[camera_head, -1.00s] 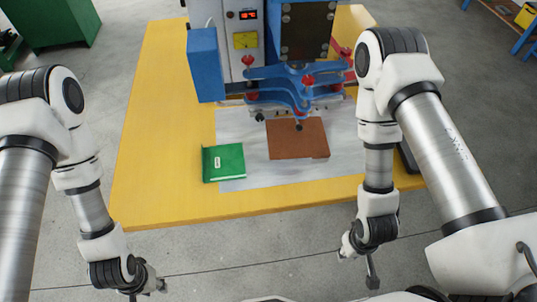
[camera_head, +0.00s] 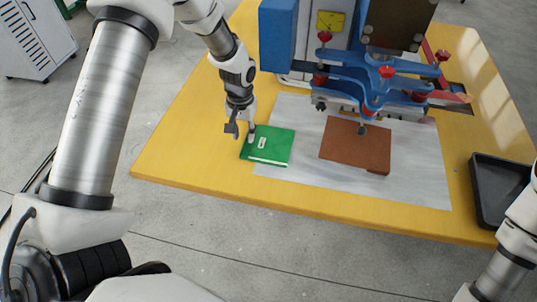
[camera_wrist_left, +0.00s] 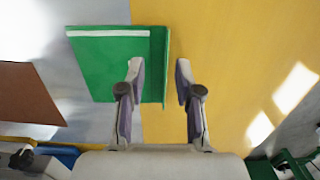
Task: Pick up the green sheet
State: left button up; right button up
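The green sheet (camera_head: 268,146) lies at the left of the white mat, partly over the yellow table, with a white strip along one edge. A darker raised flange runs along its side near my left gripper. My left gripper (camera_head: 240,134) is at this left side, pointing down. In the left wrist view the green sheet (camera_wrist_left: 105,60) reaches in from the left. Its flange edge lies between the two spread fingers of my left gripper (camera_wrist_left: 157,75); contact is not visible. My right arm shows at the lower right of the head view, its gripper out of frame.
A brown sheet (camera_head: 355,143) lies on the white mat (camera_head: 420,185) under the blue clamp arms (camera_head: 380,75) of the welding machine. A black tray (camera_head: 500,182) sits at the table's right. The yellow table (camera_head: 190,150) is bare left of the green sheet.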

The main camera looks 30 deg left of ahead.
aim_at(243, 145)
pick_arm(q)
jog(key=shift+w+a+r, duration=0.2)
jog(key=shift+w+a, duration=0.1)
jog(key=shift+w, duration=0.15)
jog(key=shift+w+a+r, duration=0.15)
jog(key=shift+w+a, duration=0.1)
jog(key=shift+w, duration=0.2)
jog(key=shift+a+f, duration=0.1)
jog(key=shift+f, duration=0.05)
jog(key=f, duration=0.2)
jog(key=f+p, duration=0.1)
jog(key=f, duration=0.3)
jog(key=shift+s+f, duration=0.35)
grip_shut()
pick_arm(e)
jog(key=shift+a+r, duration=0.1)
jog(key=shift+r, duration=0.05)
